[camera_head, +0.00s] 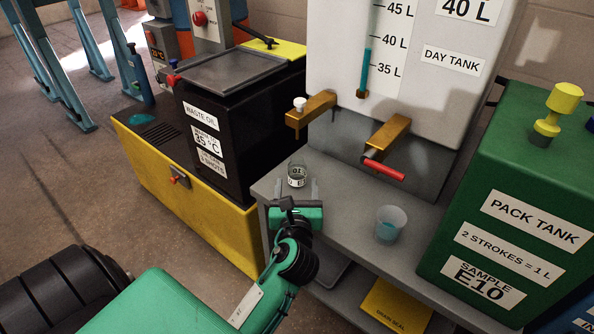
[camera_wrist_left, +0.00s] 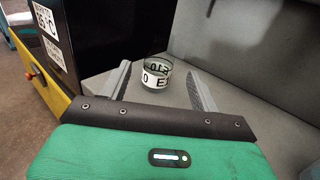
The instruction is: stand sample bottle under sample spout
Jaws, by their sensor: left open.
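The sample bottle is a small clear glass jar (camera_head: 297,179) with a black-and-white label, standing upright on the grey bench shelf. It also shows in the left wrist view (camera_wrist_left: 157,76). My left gripper (camera_head: 298,190) is open, its two fingers pointing at the bottle. In the left wrist view, the bottle appears in the gap between the fingertips (camera_wrist_left: 158,84); I cannot tell how deep it sits there. A brass spout with a white knob (camera_head: 311,112) juts from the day tank, above and behind the bottle. A second brass spout (camera_head: 387,137) has a red handle. My right gripper is out of view.
A translucent cup with blue liquid (camera_head: 390,224) stands to the right on the shelf (camera_head: 345,196). The green pack tank (camera_head: 510,215) bounds the right side. The black waste oil box (camera_head: 235,125) stands left. A yellow drain seal item (camera_head: 398,305) lies below.

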